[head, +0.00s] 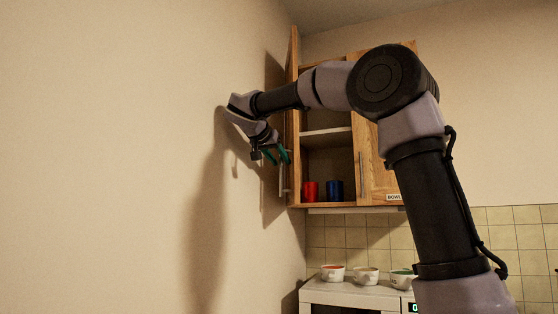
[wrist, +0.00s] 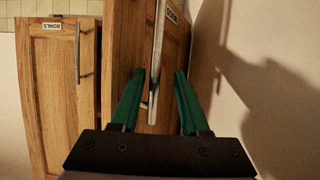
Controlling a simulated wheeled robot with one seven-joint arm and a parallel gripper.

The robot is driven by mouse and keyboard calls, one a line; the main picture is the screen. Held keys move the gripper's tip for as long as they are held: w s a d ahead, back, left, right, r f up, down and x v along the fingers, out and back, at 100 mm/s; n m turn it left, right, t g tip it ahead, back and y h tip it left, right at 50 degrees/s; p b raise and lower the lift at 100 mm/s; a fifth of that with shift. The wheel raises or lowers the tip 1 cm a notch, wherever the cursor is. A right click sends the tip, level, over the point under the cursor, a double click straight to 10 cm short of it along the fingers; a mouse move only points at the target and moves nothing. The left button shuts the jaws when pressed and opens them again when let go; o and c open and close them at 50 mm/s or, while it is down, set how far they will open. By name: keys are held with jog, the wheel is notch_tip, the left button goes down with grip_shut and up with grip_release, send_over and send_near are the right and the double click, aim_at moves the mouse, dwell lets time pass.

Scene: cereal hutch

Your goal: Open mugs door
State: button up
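The mugs door (head: 294,75) is the left door of the wooden wall cabinet. It stands swung wide open, seen nearly edge-on near the left wall. Its inside shelf space shows a red mug (head: 311,191) and a blue mug (head: 335,190). My gripper (head: 277,156) is at the outer face of this door, between it and the wall. In the wrist view, my gripper's green fingers (wrist: 159,73) are apart. The door's metal handle (wrist: 157,50) passes between them in the picture, nearer the left finger; I cannot tell whether they touch.
The bowls door (wrist: 62,90) is shut beside the open compartment. The left wall (head: 150,150) is close to my gripper. Below, several bowls (head: 332,273) stand on a white appliance (head: 350,293) in front of tiles.

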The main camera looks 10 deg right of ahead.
jog(key=v, duration=1.1)
jog(key=shift+d, duration=0.15)
